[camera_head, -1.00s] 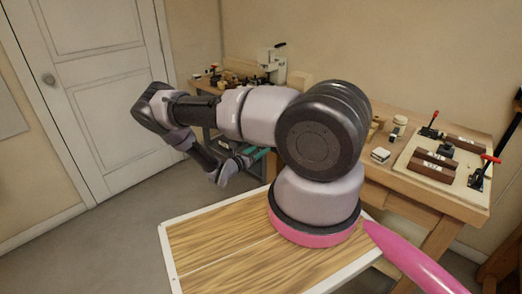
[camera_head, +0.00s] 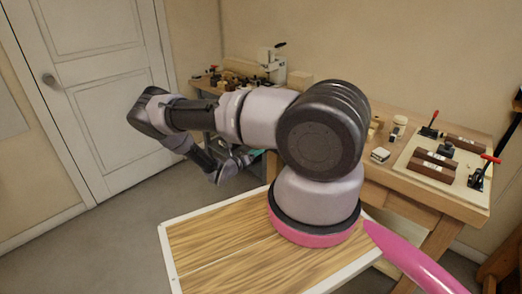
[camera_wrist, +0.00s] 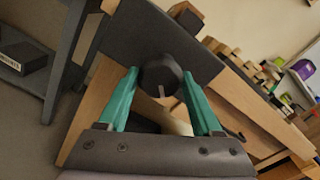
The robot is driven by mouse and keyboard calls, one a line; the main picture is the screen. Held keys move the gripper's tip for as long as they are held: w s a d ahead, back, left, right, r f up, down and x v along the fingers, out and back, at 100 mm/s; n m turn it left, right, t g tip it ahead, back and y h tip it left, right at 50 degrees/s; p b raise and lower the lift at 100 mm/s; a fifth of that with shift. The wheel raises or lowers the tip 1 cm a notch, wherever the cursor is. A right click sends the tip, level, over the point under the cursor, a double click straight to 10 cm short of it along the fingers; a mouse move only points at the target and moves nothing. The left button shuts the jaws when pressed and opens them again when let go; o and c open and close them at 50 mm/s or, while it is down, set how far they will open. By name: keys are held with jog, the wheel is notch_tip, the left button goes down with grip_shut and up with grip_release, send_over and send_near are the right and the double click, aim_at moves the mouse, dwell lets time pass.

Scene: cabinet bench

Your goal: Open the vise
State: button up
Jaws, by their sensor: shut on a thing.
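My gripper (camera_wrist: 161,82) has two teal fingers, shut on a dark round knob (camera_wrist: 160,72) with a short pale mark on its face. The knob is in front of a dark grey slab (camera_wrist: 130,30) at the bench; I take these for the vise's handle and front, but the vise is not fully visible. One fingertip is on each side of the knob. In the head view only a bit of teal shows beside my wrist, and my arm hides the knob and the slab.
The wooden workbench (camera_head: 405,197) runs along the wall, with a board of clamps (camera_head: 440,165) at its right. A grey shelf at the left of the wrist view holds a dark box (camera_wrist: 22,55). Open floor (camera_head: 125,212) lies left of my base.

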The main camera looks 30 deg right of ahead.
jog(key=n, duration=0.3)
jog(key=shift+a+f+n, duration=0.1)
jog(key=shift+n, duration=0.3)
jog(key=o, duration=1.2)
jog(key=shift+v, duration=3.45)
jog(key=shift+a, duration=0.1)
